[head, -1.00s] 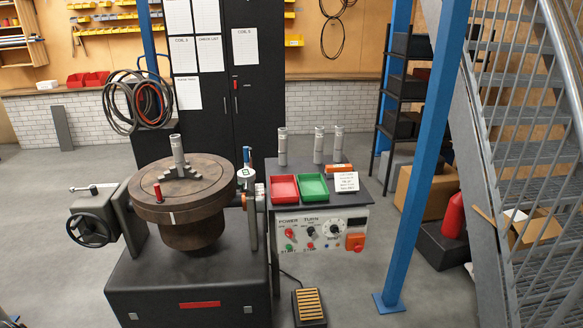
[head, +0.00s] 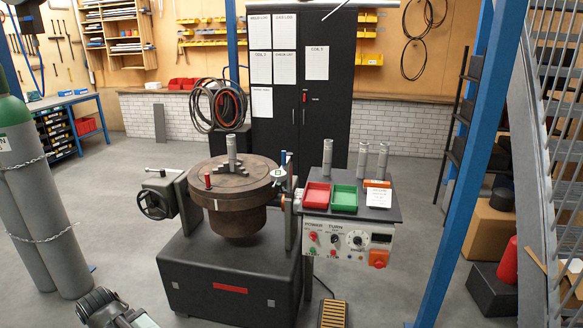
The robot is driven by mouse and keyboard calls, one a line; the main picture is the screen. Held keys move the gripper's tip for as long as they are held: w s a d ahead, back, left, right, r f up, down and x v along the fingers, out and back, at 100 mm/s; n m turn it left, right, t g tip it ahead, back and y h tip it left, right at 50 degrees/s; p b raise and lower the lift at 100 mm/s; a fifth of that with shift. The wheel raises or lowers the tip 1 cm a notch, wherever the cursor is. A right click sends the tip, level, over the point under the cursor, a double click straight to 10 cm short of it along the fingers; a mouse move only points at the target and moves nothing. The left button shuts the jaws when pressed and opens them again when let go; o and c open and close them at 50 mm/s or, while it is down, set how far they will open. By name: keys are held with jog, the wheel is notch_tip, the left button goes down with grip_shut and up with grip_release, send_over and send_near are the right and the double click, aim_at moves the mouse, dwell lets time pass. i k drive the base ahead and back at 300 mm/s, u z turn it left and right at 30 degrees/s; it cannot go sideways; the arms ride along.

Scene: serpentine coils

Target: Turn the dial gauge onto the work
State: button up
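The dial gauge (head: 278,174) has a small pale round face and sits on a post at the right edge of the round brown turntable (head: 206,169). It stands apart from the work (head: 232,147), a grey metal cylinder upright among the stepped jaws at the turntable's middle. A short red peg (head: 208,181) stands on the turntable's front left. What seems to be my gripper (head: 95,302) is low at the left, dark and partly cut off by the bottom edge. It is far from the gauge, and its finger opening cannot be made out.
A control panel (head: 346,239) stands right of the turntable, with a red tray (head: 317,196), a green tray (head: 344,198) and upright cylinders above it. A foot pedal (head: 333,313) lies on the floor. Chained gas cylinders (head: 35,210) stand left, a blue post (head: 470,170) right.

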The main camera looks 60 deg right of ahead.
aim_at(279, 174)
jog(key=z, duration=1.8)
jog(key=i, duration=1.05)
jog(key=u, duration=0.05)
jog(key=k, duration=0.55)
jog(key=u, duration=3.5)
jog(key=k, duration=0.9)
jog(key=z, duration=0.05)
